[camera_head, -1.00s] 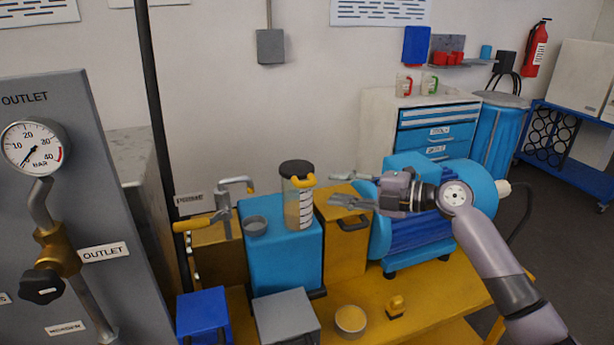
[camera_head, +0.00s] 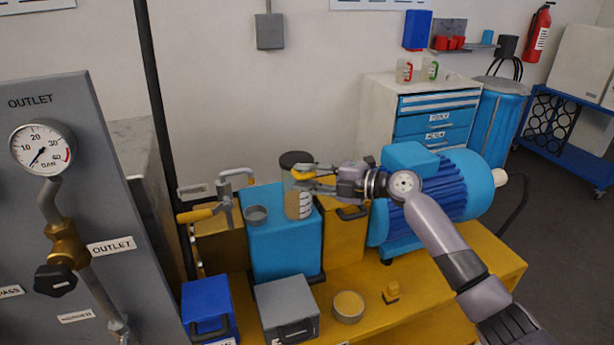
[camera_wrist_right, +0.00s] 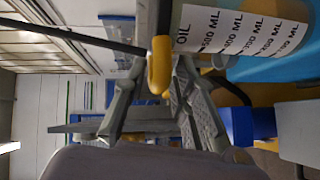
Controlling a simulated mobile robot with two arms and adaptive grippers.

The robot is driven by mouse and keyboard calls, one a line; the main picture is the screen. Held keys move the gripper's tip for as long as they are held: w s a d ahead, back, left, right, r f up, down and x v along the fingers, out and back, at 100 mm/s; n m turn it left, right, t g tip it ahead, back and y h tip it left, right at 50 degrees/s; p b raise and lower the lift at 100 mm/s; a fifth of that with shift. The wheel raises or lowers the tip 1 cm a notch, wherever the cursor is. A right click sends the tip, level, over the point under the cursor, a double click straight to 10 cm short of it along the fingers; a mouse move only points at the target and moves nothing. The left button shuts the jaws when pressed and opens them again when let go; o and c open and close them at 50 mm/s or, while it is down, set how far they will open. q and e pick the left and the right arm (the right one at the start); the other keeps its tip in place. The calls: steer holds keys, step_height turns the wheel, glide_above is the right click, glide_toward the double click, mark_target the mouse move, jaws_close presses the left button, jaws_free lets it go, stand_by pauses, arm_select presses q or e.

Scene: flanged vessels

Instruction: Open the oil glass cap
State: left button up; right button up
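The oil glass (camera_head: 293,207) is a clear jar of amber oil with a white scale label, upright on a blue block. Its black cap (camera_head: 296,158) sits on top, with a yellow lever (camera_head: 301,174) at the cap's right side. My right gripper (camera_head: 304,181) reaches in from the right at the lever. In the right wrist view the yellow lever (camera_wrist_right: 160,66) lies between the two fingers, which look still apart; contact is unclear. The labelled jar (camera_wrist_right: 235,32) is at upper right there. My left gripper is out of view.
A blue motor (camera_head: 430,200) stands behind my right arm.

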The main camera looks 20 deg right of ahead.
jaws_close()
stand_by(0.5)
steer(key=shift+r, duration=0.1)
